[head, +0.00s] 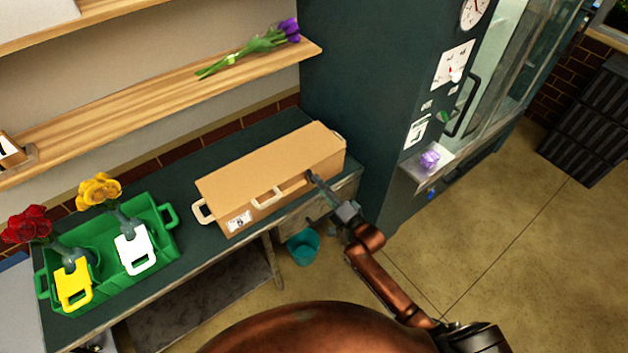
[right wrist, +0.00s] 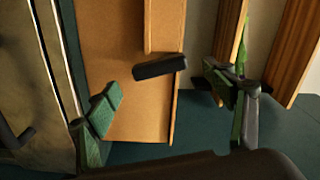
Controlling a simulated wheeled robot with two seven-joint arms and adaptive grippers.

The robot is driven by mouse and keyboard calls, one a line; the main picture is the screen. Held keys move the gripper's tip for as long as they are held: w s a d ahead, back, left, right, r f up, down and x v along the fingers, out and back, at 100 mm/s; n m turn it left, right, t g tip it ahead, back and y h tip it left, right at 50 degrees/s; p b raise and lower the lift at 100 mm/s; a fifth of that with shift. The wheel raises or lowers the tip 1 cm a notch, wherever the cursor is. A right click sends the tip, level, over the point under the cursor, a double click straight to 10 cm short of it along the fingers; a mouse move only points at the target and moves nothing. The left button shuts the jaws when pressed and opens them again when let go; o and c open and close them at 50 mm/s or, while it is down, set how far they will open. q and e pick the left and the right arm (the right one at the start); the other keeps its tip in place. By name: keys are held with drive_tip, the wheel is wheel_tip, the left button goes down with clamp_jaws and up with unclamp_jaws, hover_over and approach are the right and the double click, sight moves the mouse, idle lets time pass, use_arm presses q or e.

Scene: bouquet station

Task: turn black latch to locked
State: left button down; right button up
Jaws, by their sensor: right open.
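The black latch (right wrist: 160,67) is a short dark bar on the tan face of a long box (right wrist: 115,65). In the right wrist view it lies nearly level, tilted slightly up to the right. In the head view, the box (head: 265,175) sits on the dark green bench, and the latch cannot be told apart from my fingertip. My right gripper (head: 316,198) is at the box's front right. Its two green-grey fingers (right wrist: 170,108) are spread wide in the right wrist view, with the latch ahead between them and no visible contact. My left gripper is out of view.
A green crate (head: 165,240) with red and yellow flowers stands left on the bench. Purple flowers (head: 250,45) lie on the shelf above. A dark cabinet (head: 345,100) stands close behind the box's right end. A teal bucket (head: 303,247) is on the floor below.

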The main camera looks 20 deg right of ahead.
sight(310, 175)
drive_tip(key=shift+x, duration=2.05)
drive_tip(key=shift+c, duration=0.3)
drive_tip(key=c, duration=1.1)
drive_tip(key=shift+n, duration=0.4)
drive_tip(key=shift+f+n+p, duration=0.1)
drive_tip(key=shift+n+p, duration=1.2)
drive_tip(key=shift+n, duration=5)
